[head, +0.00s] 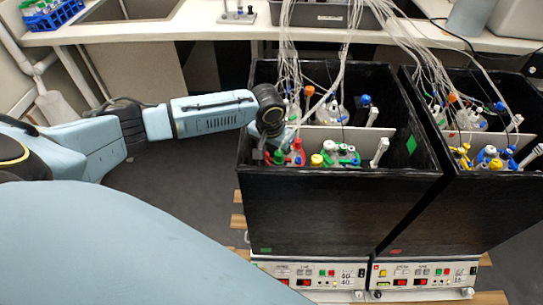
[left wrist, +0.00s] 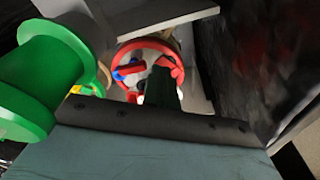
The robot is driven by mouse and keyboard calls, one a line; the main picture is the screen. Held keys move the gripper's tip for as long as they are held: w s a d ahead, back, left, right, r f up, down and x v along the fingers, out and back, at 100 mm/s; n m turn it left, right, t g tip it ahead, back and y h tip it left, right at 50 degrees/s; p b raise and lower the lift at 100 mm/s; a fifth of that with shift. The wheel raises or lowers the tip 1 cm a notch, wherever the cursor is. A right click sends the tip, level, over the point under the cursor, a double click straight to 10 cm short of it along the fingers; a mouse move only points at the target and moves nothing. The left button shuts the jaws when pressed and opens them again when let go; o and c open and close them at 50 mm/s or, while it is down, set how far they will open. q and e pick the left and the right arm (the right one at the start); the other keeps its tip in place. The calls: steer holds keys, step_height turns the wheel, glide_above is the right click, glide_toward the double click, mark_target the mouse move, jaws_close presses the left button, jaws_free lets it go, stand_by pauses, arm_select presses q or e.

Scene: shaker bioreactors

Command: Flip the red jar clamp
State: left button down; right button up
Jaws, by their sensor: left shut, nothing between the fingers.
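The jar with a red ring lid (left wrist: 150,45) stands in the front left corner of the left black box; red parts of it show in the head view (head: 297,158). In the left wrist view a red lever-like piece (left wrist: 131,69) lies across the lid, with another red piece at the right rim. I cannot tell which is the clamp. My left gripper (head: 276,143) is shut and empty, pointing down just above this jar, its fingers partly hidden. My right gripper is not in view.
The black box wall (head: 335,205) stands close beside my left gripper. A large green cap (left wrist: 40,80) is near in the left wrist view. Other jars with coloured caps (head: 340,153) and hanging tubes (head: 345,45) crowd the box. A second black box (head: 470,205) is at right.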

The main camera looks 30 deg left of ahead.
arm_select(q)
steer(key=shift+f, duration=0.4)
